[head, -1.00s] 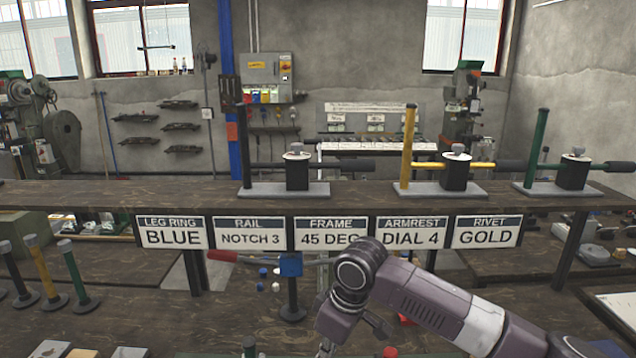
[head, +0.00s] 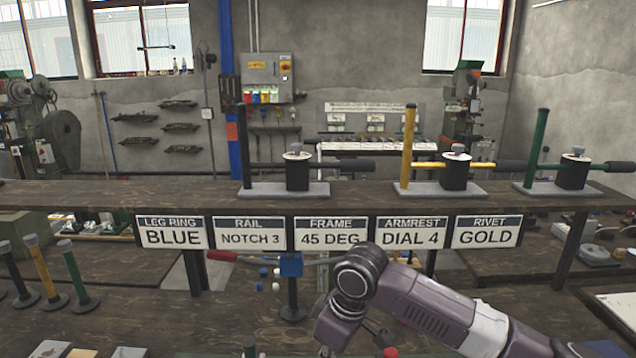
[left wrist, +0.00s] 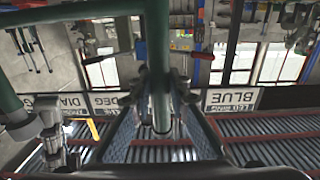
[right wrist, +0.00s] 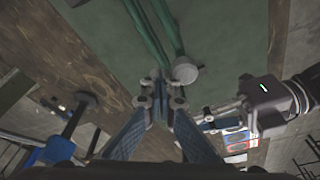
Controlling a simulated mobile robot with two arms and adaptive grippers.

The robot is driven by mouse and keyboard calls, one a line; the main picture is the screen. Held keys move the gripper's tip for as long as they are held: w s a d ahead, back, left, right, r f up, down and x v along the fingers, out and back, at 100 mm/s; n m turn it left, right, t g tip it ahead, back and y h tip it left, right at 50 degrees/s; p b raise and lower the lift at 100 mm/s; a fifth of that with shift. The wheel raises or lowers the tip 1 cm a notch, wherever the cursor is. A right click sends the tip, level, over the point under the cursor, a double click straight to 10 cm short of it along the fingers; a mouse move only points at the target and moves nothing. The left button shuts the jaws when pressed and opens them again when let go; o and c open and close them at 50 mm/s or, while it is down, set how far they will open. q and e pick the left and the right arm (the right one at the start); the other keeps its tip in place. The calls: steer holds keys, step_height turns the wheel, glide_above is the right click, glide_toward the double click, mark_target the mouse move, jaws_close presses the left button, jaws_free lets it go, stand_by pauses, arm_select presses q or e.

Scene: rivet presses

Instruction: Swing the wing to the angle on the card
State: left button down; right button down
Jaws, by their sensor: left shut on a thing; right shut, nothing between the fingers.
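The FRAME card (head: 330,233) hangs on the shelf front in the head view and reads 45 DEG. In the left wrist view, which looks upside down, my left gripper (left wrist: 160,100) is shut on a green tube (left wrist: 157,45). Another green tube (left wrist: 70,12) crosses near the top. In the right wrist view my right gripper (right wrist: 161,88) is shut and empty, close to green tubes (right wrist: 150,30) and a round grey cap (right wrist: 185,71). I cannot tell whether it touches them. The wing's angle cannot be read from these views. The left gripper is outside the head view.
Other cards, such as LEG RING BLUE (head: 171,232), hang beside it. A wooden shelf (head: 100,197) carries black, yellow and green post-and-bar fixtures. A red-handled lever with a blue block (head: 291,265) stands below. Upright posts (head: 75,272) stand at the left.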

steer(key=shift+s+a, duration=0.1)
steer(key=shift+s, duration=0.7)
steer(key=shift+s, duration=0.9)
steer(key=shift+s, duration=0.1)
steer(key=shift+s, duration=0.95)
